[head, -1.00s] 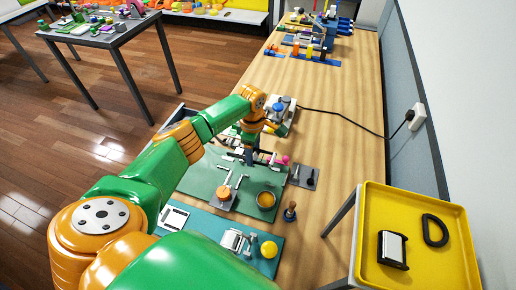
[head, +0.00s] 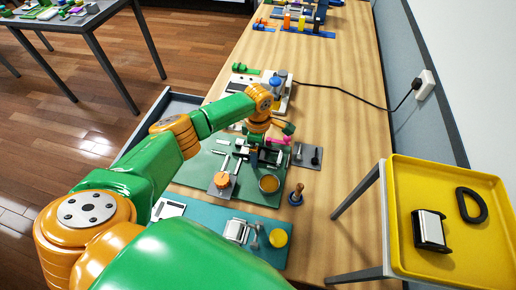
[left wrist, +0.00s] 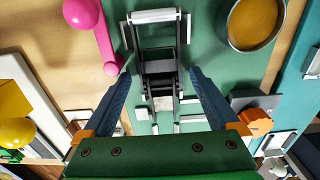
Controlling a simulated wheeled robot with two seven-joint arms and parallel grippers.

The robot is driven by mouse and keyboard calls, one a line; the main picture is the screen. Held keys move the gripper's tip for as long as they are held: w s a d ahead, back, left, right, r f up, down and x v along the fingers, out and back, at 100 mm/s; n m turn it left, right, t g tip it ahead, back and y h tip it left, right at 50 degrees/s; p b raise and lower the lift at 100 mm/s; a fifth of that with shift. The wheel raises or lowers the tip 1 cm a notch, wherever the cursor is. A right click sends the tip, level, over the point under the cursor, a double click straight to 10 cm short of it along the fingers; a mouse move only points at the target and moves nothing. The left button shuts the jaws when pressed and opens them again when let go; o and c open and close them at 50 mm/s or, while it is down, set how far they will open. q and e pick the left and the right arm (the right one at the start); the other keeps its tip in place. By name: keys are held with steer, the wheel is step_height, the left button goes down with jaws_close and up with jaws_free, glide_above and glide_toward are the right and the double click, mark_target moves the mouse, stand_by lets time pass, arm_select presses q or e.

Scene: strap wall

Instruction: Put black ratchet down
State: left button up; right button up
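The black ratchet (left wrist: 159,66), with a silver bar across its far end, lies over the green mat (left wrist: 220,75) in the left wrist view. My left gripper (left wrist: 161,70) is above it, its two blue-grey fingers spread either side. Green mat shows between each finger and the ratchet's narrow body. In the head view my left gripper (head: 262,156) is low over the back part of the mat, and it and the arm mostly hide the ratchet. My right gripper is not in view.
A pink ball-ended lever (left wrist: 103,40) is close to the left finger. A round bowl (head: 269,183), an orange-topped piece (head: 222,180) and a wooden-handled tool (head: 296,194) are nearby. A yellow tray (head: 440,262) stands at the right. Bare wood (head: 345,140) lies right of the mat.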

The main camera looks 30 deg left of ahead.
mark_target(259, 152)
arm_select(q)
step_height(259, 152, up, 12)
steer(key=shift+b, duration=0.4)
